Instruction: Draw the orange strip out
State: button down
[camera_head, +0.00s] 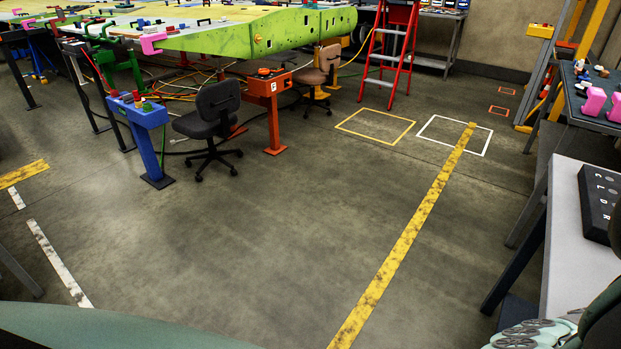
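I cannot pick out an orange strip in the head view. The nearest orange items are an orange pedestal (272,88) beside the wing jig and small orange floor outlines (499,110) at the back right, neither clearly a strip. A pale green curved surface along the bottom left edge looks like part of my own body. More pale green and dark parts show at the bottom right corner, and I cannot tell exactly what they are.
A green wing jig (262,33) spans the back left. A blue pedestal (140,112), a black chair (212,110) and a red ladder (391,48) stand near it. A light table (572,235) bears a black box (600,200) at right. The middle floor is clear.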

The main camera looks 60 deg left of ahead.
jog(key=shift+r, duration=0.25)
jog(key=c, duration=1.1)
grip_release()
jog(key=shift+w+a, duration=0.1)
jog(key=shift+c, duration=0.2)
jog(key=shift+o, duration=0.8)
jog(key=shift+w+r, duration=0.1)
jog(key=shift+w, duration=0.05)
jog(key=o, duration=0.3)
jog(key=shift+a+f, duration=0.1)
jog(key=shift+f, duration=0.1)
jog(key=shift+s+a, duration=0.25)
jog(key=shift+s, duration=0.45)
jog(key=v, duration=0.6)
jog(key=shift+a+r, duration=0.1)
